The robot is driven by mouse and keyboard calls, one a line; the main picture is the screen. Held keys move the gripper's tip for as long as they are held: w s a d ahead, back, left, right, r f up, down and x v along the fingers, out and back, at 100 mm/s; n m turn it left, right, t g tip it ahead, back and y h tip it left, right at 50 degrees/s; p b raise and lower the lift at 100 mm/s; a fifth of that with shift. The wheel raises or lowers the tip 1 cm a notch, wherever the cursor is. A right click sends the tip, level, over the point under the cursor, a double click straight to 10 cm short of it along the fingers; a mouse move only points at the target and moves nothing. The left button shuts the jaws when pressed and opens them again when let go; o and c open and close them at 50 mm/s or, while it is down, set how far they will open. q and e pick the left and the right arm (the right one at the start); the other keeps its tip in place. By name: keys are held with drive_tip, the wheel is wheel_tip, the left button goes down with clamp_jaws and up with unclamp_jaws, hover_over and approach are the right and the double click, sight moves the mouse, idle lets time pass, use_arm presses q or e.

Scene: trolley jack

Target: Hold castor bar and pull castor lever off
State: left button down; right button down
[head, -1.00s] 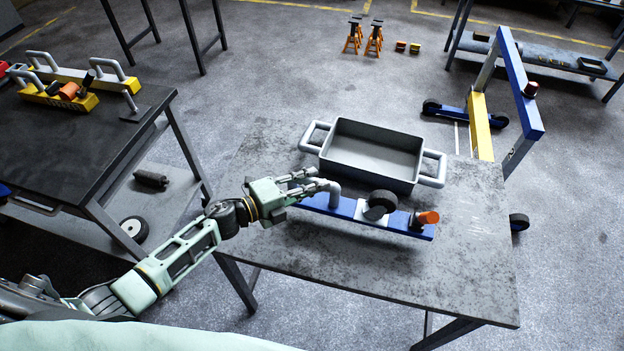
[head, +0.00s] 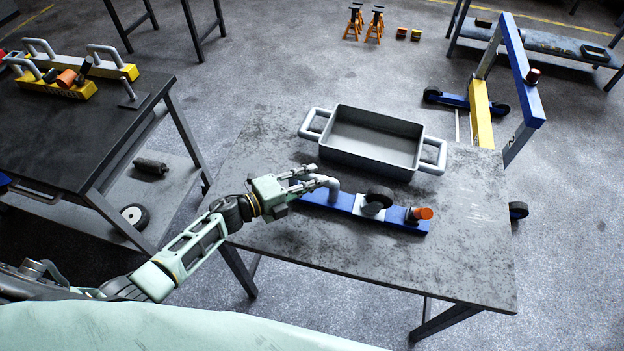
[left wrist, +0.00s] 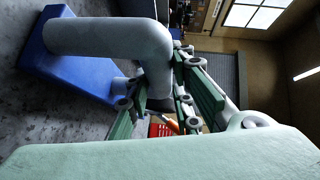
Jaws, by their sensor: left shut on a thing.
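The castor bar (head: 400,219) is a blue bar on the grey worktable, with a dark castor wheel (head: 380,196) on a pale mount near its middle. An orange castor lever (head: 421,213) with a dark base is at its right end. A bent grey handle (head: 333,186) rises at its left end. My left gripper (head: 322,184) is shut on this handle. In the left wrist view the handle (left wrist: 110,38) runs up from the blue bar (left wrist: 70,78) and into the fingers. The fingers partly hide the handle's end. My right gripper is not in view.
A grey tray (head: 330,150) with two side handles stands just behind the bar. The table (head: 440,270) is clear in front and to the right. A dark bench (head: 80,130) with yellow-and-grey parts is at left. A blue-and-yellow frame (head: 525,85) stands beyond the table.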

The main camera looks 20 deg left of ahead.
use_arm(q)
drive_tip(key=shift+f, duration=0.1)
idle(1.1)
drive_tip(key=shift+s+f, duration=0.2)
drive_tip(key=shift+f, duration=0.15)
